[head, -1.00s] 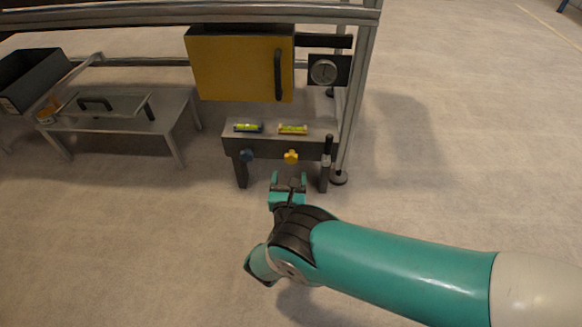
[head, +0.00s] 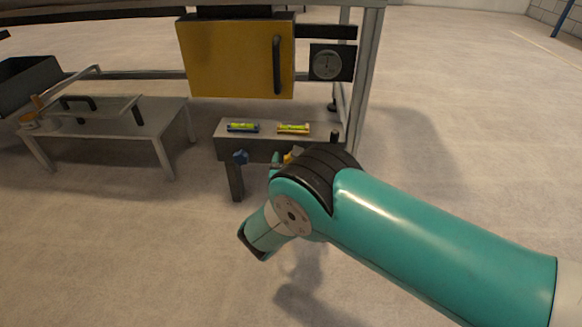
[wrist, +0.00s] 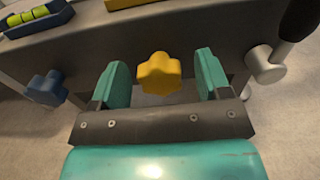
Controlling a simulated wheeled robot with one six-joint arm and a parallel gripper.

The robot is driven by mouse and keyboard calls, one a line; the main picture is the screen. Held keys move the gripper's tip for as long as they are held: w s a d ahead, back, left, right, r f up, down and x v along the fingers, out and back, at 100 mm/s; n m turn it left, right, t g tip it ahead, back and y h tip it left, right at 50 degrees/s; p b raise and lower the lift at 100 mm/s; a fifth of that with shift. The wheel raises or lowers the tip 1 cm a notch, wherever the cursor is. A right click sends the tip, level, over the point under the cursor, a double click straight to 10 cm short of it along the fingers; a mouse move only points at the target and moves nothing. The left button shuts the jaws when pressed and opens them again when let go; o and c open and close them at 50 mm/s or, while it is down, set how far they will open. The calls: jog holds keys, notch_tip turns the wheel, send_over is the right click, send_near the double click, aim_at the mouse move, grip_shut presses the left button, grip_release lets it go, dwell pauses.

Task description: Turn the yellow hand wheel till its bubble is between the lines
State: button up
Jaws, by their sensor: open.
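The yellow hand wheel (wrist: 158,73) is a lobed knob on the front of a small dark bench (head: 222,143). In the wrist view it sits between the two teal fingers of my gripper (wrist: 160,80), with a gap on each side. My gripper is open. In the head view my arm hides most of the wheel (head: 292,156) and of the gripper. The yellow-framed bubble vial (head: 293,129) lies on the bench top above the wheel. Its bubble and lines are too small to read there, and in the wrist view only its lower edge (wrist: 124,4) shows.
A blue hand wheel (wrist: 46,88) is left of the gripper, with a blue vial (head: 242,127) above it. A black-handled lever (wrist: 268,62) is close on the right. A yellow door (head: 235,60) and round gauge (head: 327,63) are above. The floor in front is open.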

jog(key=shift+w, duration=0.4)
jog(key=c, duration=0.9)
